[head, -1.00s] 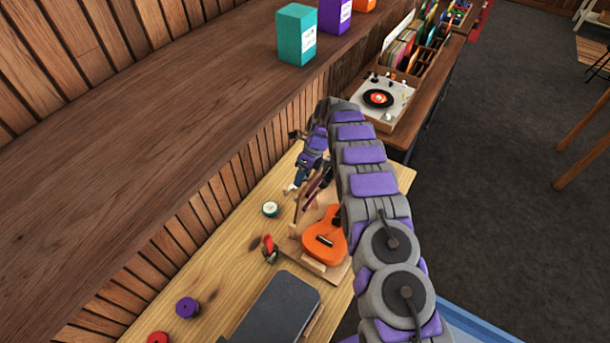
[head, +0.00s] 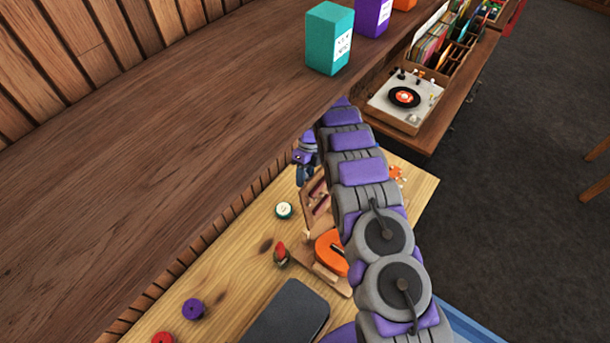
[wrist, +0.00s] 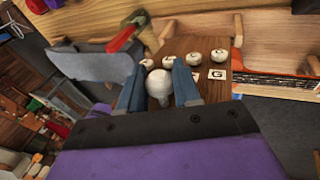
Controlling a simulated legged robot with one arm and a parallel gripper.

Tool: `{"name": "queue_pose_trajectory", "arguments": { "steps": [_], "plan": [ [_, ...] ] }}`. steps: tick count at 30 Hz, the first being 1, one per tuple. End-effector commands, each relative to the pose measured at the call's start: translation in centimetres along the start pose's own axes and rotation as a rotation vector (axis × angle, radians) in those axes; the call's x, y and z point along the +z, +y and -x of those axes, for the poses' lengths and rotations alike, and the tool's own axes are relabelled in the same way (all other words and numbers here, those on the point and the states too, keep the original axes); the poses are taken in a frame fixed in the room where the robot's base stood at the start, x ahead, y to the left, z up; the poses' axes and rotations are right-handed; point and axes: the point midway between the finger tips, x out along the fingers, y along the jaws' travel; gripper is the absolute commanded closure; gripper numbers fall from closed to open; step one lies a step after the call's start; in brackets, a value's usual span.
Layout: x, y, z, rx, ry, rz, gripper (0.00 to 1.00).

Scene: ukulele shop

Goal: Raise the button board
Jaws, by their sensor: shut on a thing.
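The button board (wrist: 188,48) is a brown wooden panel with several round white buttons and a "G" label in the wrist view. In the head view it is the tilted brown panel (head: 317,200) behind the orange ukulele (head: 331,250), partly hidden by my arm. My gripper (wrist: 160,85) is shut on a white round knob (wrist: 160,90) at the board's near side. In the head view my gripper (head: 303,174) is at the board's far left edge. How the knob joins the board is hidden by the fingers.
A red-and-green object (wrist: 125,35) and a grey metal piece (wrist: 90,65) lie left of the fingers. On the bench (head: 240,260) are a round white-topped item (head: 284,210), a dark flat case (head: 287,312) and a purple spool (head: 193,309). A dark shelf (head: 170,180) overhangs the left.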

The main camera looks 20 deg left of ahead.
Motion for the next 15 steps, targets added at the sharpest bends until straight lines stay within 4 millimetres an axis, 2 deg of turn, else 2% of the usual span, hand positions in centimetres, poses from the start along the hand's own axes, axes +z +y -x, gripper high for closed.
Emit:
{"name": "queue_pose_trajectory", "arguments": {
  "steps": [2, 3, 10, 15],
  "plan": [
    [0.07, -0.16, -0.11, -0.002, -0.002, -0.001, 1.00],
    [0.07, -0.16, -0.11, -0.002, -0.002, -0.001, 0.65],
    [-0.07, 0.07, -0.10, 0.000, -0.003, 0.001, 0.44],
    [-0.10, 0.15, -0.07, 0.000, -0.003, 0.002, 0.44]
  ]
}}
